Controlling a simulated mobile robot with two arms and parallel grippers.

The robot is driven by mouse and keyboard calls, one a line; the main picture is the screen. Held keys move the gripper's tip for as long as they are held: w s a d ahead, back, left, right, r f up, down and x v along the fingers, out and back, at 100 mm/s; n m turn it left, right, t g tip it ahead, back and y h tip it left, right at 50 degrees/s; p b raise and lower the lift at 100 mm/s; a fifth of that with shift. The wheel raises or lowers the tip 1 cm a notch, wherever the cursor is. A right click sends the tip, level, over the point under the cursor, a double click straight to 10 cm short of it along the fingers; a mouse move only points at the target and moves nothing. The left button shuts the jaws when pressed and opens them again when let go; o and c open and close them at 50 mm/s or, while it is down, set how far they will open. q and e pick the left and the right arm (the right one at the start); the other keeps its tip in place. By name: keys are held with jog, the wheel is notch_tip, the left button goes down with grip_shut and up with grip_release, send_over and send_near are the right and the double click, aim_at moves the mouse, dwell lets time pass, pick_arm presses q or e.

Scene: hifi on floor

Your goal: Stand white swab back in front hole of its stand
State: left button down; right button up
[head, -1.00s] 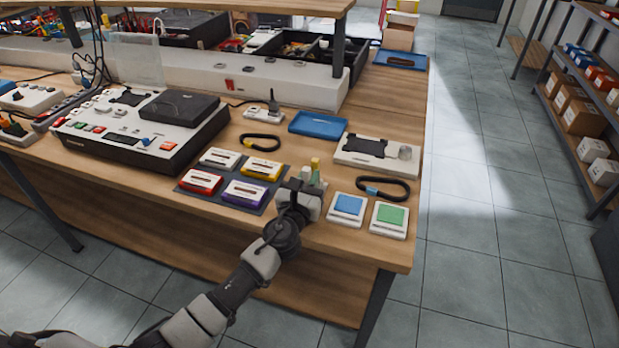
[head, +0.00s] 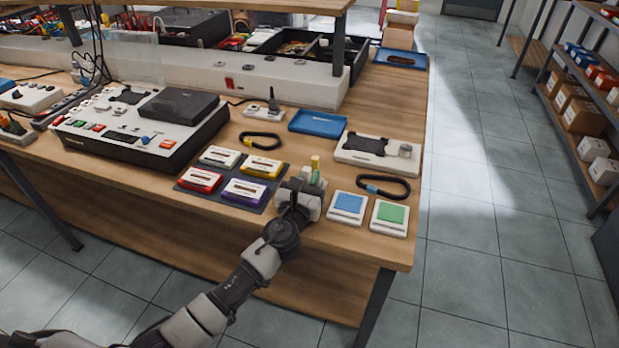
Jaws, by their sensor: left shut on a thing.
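My left gripper (head: 302,186) is over the front of the table, shut on the white swab, of which only a small pale part (head: 306,174) shows by the fingertips. A yellow-topped swab (head: 315,162) and a green swab (head: 317,179) stand upright just behind and right of the fingers. The stand and its holes are mostly hidden by my gripper. I cannot tell whether the white swab's lower end is inside a hole. My right gripper is out of view.
A dark mat with red (head: 199,180), purple (head: 244,191), yellow (head: 261,166) and white (head: 220,157) cases lies left of the gripper. Blue-faced (head: 347,206) and green-faced (head: 390,217) blocks and a black strap loop (head: 384,187) lie to the right.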

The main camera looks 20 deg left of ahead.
pick_arm(q)
jog(key=shift+f+b, duration=0.4)
jog(key=shift+f, duration=0.05)
dwell(0.6)
jog(key=c, duration=1)
grip_release()
jog(key=shift+r, duration=0.1)
